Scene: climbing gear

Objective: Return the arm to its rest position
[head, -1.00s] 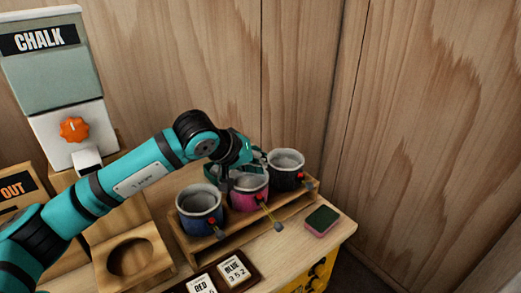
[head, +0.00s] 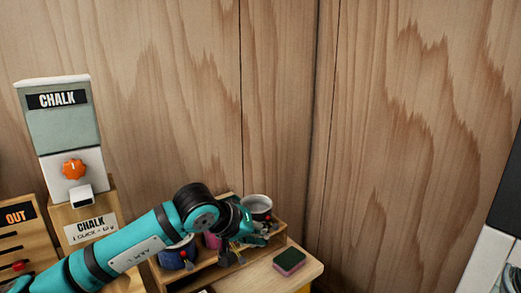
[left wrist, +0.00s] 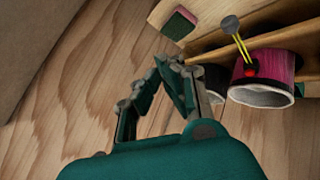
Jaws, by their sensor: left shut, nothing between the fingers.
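My left arm comes in from the left in the head view, reaching over the chalk bags on the wooden rack. My left gripper (head: 248,244) is shut and empty, in front of the bags. In the left wrist view its fingers (left wrist: 176,66) meet at the tips with nothing between them. The pink bag (left wrist: 264,80) with a red toggle and yellow cord is to the right of the fingers. In the head view the blue bag (head: 178,257) and pink bag (head: 212,241) are partly hidden by my arm. The black bag (head: 258,207) stands behind my gripper.
A green-and-pink sponge (head: 290,262) lies at the counter's right end; it also shows in the left wrist view (left wrist: 179,23). The chalk dispenser (head: 66,125) with an orange knob stands at the left. Wood panels (head: 400,120) rise behind. A white-and-black unit (head: 490,255) is at far right.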

